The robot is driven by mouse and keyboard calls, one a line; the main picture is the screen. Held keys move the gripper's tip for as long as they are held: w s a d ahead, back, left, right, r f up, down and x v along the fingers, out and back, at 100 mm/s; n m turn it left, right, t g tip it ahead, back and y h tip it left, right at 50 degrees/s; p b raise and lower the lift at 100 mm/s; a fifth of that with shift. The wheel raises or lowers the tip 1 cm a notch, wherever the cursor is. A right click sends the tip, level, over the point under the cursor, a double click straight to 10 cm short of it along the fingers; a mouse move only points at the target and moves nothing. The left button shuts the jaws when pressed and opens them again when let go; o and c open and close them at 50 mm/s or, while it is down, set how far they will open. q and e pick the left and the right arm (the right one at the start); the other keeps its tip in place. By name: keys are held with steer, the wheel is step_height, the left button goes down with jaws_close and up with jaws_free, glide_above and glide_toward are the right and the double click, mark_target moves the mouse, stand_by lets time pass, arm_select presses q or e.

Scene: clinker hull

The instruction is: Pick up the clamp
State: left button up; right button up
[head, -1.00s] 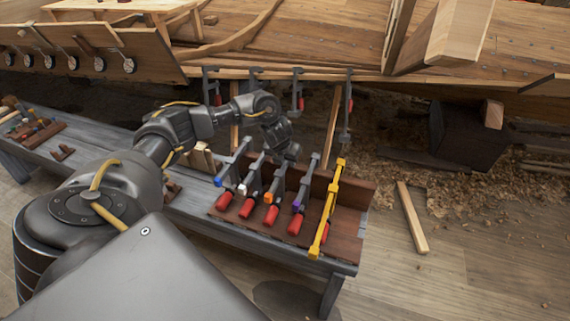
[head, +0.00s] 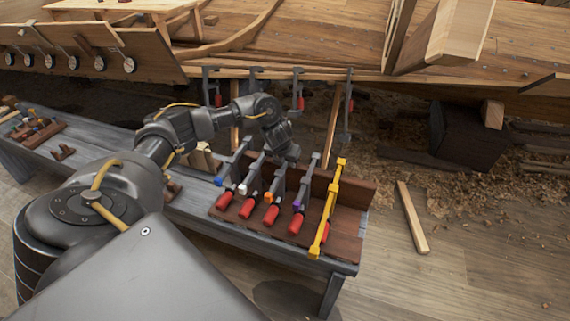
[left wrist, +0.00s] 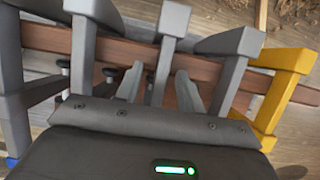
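A row of bar clamps with red handles stands in a brown wooden rack (head: 345,246) on the bench. Their tips are blue (head: 219,181), white (head: 242,189), orange (head: 268,197) and purple (head: 298,206); the clamp at the right end is yellow (head: 328,208). My left gripper (head: 286,158) is at the far side of the rack, by the orange-tipped clamp, its fingertips mostly hidden. In the left wrist view its two fingers (left wrist: 159,88) are apart, one each side of the middle grey clamp (left wrist: 168,42); contact cannot be told. My right gripper is not in view.
Several clamps hang along the hull's lower edge (head: 298,90) behind my left arm. Neighbouring clamps stand close on both sides of my left gripper. Small tools lie on the bench's left end (head: 32,128). A loose wooden strip (head: 412,220) lies on the floor at right.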

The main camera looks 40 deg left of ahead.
arm_select(q)
jaws_close()
steer(key=shift+w, duration=0.1)
stand_by(1.2)
